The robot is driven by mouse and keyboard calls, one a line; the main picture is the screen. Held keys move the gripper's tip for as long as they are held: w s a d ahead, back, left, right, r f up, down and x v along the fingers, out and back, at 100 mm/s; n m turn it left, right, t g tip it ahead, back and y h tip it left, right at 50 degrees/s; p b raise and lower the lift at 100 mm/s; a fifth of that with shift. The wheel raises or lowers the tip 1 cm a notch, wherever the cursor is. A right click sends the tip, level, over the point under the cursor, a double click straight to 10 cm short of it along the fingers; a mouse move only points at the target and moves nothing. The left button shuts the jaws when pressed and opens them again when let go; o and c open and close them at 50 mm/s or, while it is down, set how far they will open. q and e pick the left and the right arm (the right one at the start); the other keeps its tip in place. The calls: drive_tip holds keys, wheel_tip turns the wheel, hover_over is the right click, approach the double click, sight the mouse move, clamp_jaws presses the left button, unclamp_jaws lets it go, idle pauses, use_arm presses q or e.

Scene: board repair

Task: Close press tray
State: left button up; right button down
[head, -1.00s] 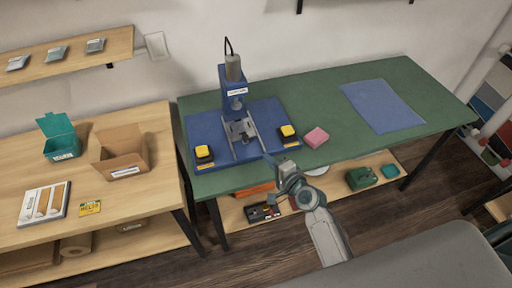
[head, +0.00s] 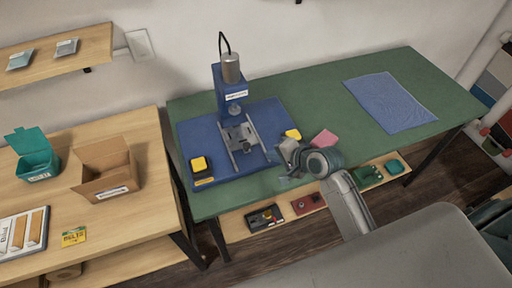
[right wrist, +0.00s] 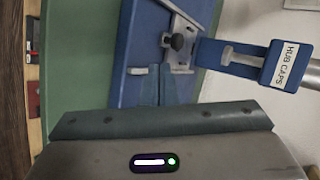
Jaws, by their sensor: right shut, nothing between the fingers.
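The press is a blue column (head: 233,100) with a silver cylinder on top, standing on a blue base plate (head: 217,168) on the green bench. Its metal tray (head: 240,137) sits between two pale rails in front of the column. The tray also shows in the right wrist view (right wrist: 181,45), with a dark round knob on it. My right gripper (head: 283,180) is shut and empty at the front right of the base, apart from the tray in the head view. Its fingers (right wrist: 155,88) point towards the tray in the wrist view. My left gripper is out of view.
A yellow button box (head: 200,167) is at the base's left; another (head: 293,134) is partly hidden behind my right gripper. A pink block (head: 325,138) lies close by. A blue mat (head: 390,102) lies right. A cardboard box (head: 105,172) stands on the left table.

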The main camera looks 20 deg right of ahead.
sight(251, 138)
drive_tip(key=x, duration=0.4)
drive_tip(key=shift+r, duration=0.1)
drive_tip(key=shift+w+a+p, duration=0.3)
drive_tip(key=shift+w, duration=0.25)
drive_tip(key=shift+w+a+p, duration=0.25)
drive_tip(key=shift+w+p, duration=0.05)
drive_tip(key=shift+w, duration=0.2)
drive_tip(key=shift+w+a+f, duration=0.3)
drive_tip(key=shift+w+f, duration=0.05)
drive_tip(key=shift+w, duration=0.15)
drive_tip(key=shift+w+a+p, duration=0.1)
drive_tip(key=shift+w+p, duration=0.2)
drive_tip(key=shift+w, duration=2.15)
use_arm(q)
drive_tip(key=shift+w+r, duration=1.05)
use_arm(e)
drive_tip(key=shift+r, duration=0.1)
